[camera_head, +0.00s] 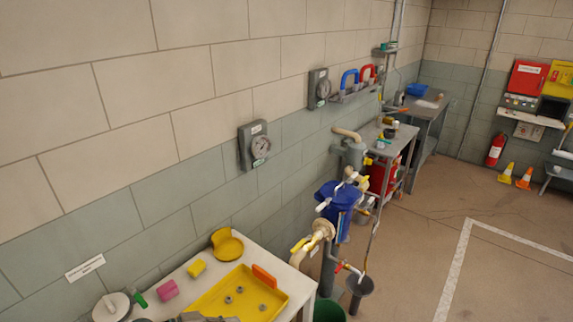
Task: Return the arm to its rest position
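Neither of my arms shows clearly in the head view, and I see no gripper fingers. A dark grey shape (203,317) is cut off by the bottom edge, in front of the yellow tray; I cannot tell what it is. The pale workbench (186,274) stands against the wall at the lower left. On it are the yellow tray (216,296) with several small grey nuts and an orange block (264,276) at its rim.
A pink block (167,290), a yellow block (196,268) and a yellow dish (227,244) lie on the bench. The floor (480,235) at right is clear.

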